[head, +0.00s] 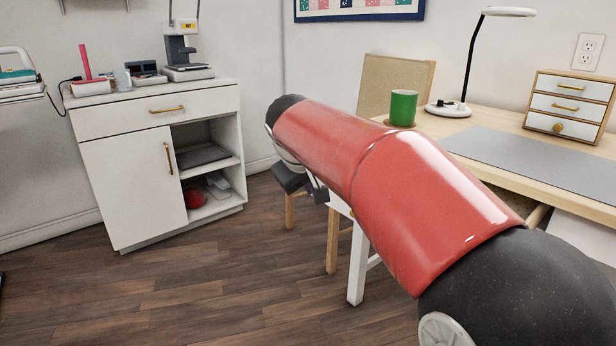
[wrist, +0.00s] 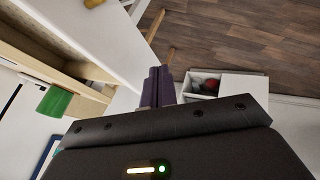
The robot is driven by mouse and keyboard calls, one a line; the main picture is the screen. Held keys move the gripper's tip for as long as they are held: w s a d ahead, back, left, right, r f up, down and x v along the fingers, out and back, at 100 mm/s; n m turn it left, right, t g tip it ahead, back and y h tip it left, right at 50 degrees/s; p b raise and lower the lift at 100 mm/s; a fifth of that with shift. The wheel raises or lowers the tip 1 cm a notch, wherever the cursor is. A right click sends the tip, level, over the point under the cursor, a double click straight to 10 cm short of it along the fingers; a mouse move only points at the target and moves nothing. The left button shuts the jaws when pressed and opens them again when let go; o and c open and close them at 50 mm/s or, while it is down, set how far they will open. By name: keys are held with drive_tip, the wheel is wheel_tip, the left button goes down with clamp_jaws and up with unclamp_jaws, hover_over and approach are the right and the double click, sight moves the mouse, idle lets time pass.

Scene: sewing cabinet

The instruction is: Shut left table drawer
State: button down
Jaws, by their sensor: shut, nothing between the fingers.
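The desk (head: 480,122) stands at the right in the head view. Below its left end a small white piece (head: 341,205) shows under my red arm, which hides most of the desk's front. In the wrist view a long white drawer front (wrist: 100,35) with a gold knob (wrist: 93,3) runs across the upper left. Pale wood and a dark gap lie behind it, so the drawer appears pulled out. My gripper (wrist: 160,72) is shut and empty, its dark fingers together near the end of the white front. I cannot tell whether they touch it. The gripper also shows partly in the head view (head: 305,184).
A green mug (head: 403,108), a lamp (head: 449,108) and a small drawer box (head: 568,104) stand on the desk. A white cabinet (head: 130,180) with open shelves stands at the left. The wooden floor (head: 200,290) between is clear.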

drive_tip(key=w+d, duration=0.1)
drive_tip(key=w+d+f, duration=0.1)
drive_tip(key=w+d, duration=0.1)
drive_tip(key=shift+w+d+f, duration=0.3)
drive_tip(key=shift+d+f, duration=0.05)
drive_tip(key=shift+f, duration=0.05)
